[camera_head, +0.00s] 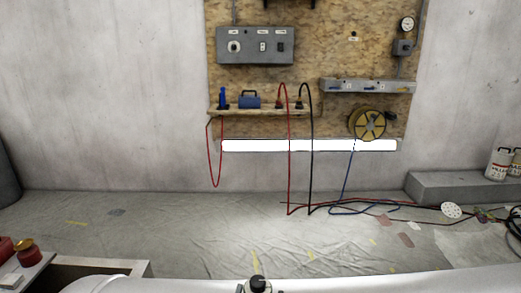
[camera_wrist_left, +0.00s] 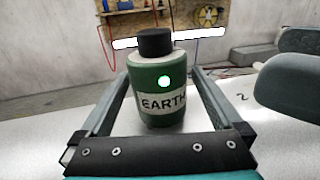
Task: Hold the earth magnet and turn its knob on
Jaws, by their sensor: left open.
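The earth magnet (camera_wrist_left: 160,118) is a green cylinder with a white EARTH label and a small bright green spot on its front. Its black knob (camera_wrist_left: 154,43) sits on top of a pale collar. It stands upright on a white surface (camera_wrist_left: 260,130). My left gripper (camera_wrist_left: 157,74) is open, with one finger on each side of the magnet; whether either finger touches it I cannot tell. In the head view, a black knob (camera_head: 259,283) shows at the bottom edge, with the body below cut off. My right gripper is not in view.
A grey-green rounded shape (camera_wrist_left: 290,80) is close on the right in the wrist view. A wooden wall panel (camera_head: 312,60) holds a grey switch box (camera_head: 255,46) and a yellow reel (camera_head: 367,124). Cables (camera_head: 370,206) lie on the sheeted floor. Paint cans (camera_head: 497,163) stand at right.

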